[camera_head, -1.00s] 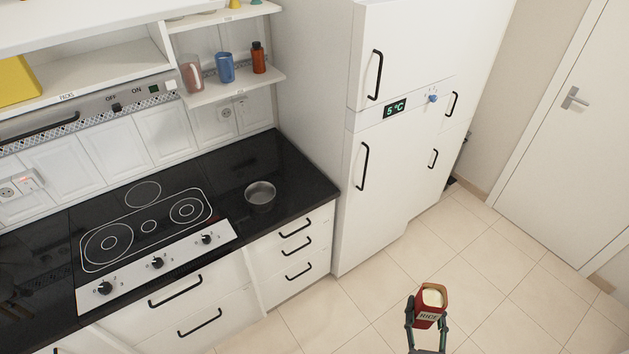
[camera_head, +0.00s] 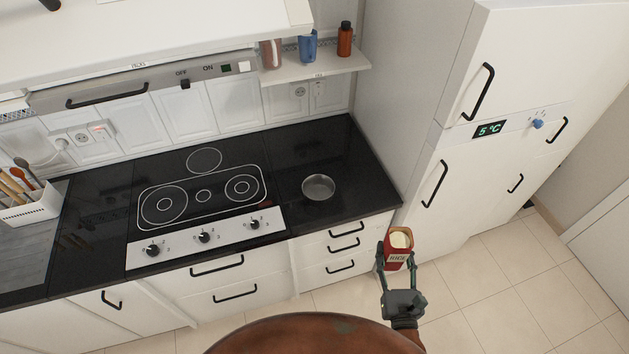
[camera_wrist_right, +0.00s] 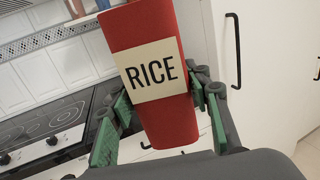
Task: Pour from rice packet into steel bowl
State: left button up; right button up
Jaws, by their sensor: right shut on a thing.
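The red rice packet (camera_head: 397,257) with a pale label is held upright, with whitish contents showing at its open top. It also fills the middle of the right wrist view (camera_wrist_right: 150,75), where the label reads RICE. My right gripper (camera_head: 396,266) is shut on the packet, with a finger on each side of it. The steel bowl (camera_head: 318,188) sits on the black counter, right of the cooktop, and its inside looks empty. The packet is in front of the counter, to the right of the bowl in the picture and apart from it. My left gripper is not in view.
The cooktop (camera_head: 204,195) is left of the bowl. A tall white fridge (camera_head: 450,190) stands right of the counter. A shelf (camera_head: 315,66) with cups and a brown bottle hangs above. A white utensil holder (camera_head: 32,208) is at far left. Counter around the bowl is clear.

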aim_at(394, 246)
jog(key=r+p, duration=0.2)
jog(key=r, duration=0.1)
jog(key=shift+a+r, duration=0.2)
jog(key=shift+r, duration=0.1)
jog(key=shift+w+a+f+b, duration=0.15)
jog(key=shift+a+b, duration=0.1)
jog(key=shift+b, duration=0.1)
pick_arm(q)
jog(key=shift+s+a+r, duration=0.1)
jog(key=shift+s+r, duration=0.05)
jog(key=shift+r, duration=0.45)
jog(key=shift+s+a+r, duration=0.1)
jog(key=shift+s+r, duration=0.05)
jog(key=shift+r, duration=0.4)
pick_arm(e)
jog(key=shift+d, duration=0.1)
